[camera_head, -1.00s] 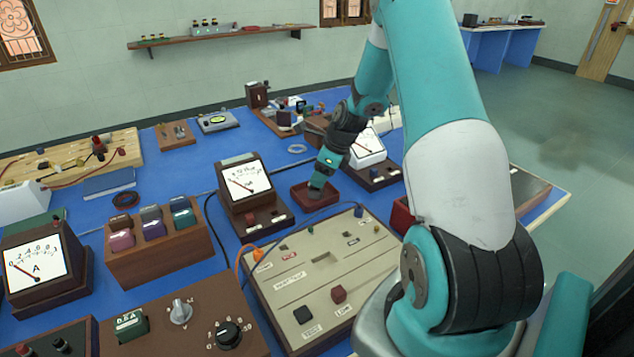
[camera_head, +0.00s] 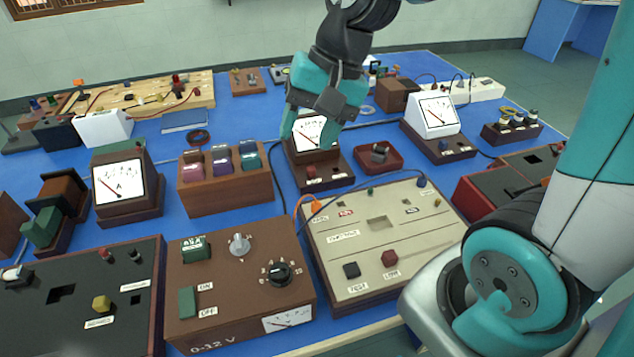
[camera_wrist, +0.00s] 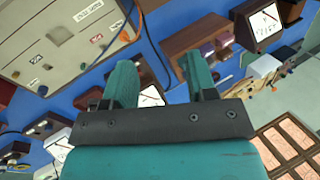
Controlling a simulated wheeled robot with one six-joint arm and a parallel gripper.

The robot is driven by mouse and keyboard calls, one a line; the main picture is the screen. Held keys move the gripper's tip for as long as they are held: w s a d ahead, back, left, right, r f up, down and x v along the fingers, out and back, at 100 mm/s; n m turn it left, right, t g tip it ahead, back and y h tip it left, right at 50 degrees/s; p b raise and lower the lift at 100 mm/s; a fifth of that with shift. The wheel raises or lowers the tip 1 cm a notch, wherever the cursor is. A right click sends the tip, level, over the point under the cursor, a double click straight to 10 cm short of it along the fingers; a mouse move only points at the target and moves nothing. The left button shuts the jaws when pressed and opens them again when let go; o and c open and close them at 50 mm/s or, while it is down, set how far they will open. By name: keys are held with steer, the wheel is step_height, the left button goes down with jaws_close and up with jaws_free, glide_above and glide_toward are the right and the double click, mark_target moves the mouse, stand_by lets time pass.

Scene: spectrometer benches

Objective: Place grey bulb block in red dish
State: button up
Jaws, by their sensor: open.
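The red dish (camera_head: 390,166) sits on the blue bench, behind the beige panel and right of the middle meter. A small dark greyish block (camera_head: 379,151) lies inside the dish; it looks like the grey bulb block, but its details are too small to tell. My gripper (camera_head: 314,130) is raised in front of the middle meter, up and left of the dish and apart from it. Its teal fingers are spread and empty, as the wrist view (camera_wrist: 158,72) also shows. The dish cannot be made out surely in the wrist view.
The beige panel (camera_head: 345,218) and a brown power supply box (camera_head: 220,308) stand in front. A wooden holder with coloured blocks (camera_head: 225,189) is left of the middle meter (camera_head: 318,172). A white-faced meter (camera_head: 437,115) stands behind right of the dish. Cables cross the bench.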

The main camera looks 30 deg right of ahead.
steer(key=s+a+r+n+g, duration=0.1)
steer(key=s+a+n, duration=0.5)
steer(key=s+n, duration=0.6)
steer(key=shift+s+a+r, duration=0.2)
steer(key=shift+s+a, duration=0.05)
steer(key=shift+a, duration=0.15)
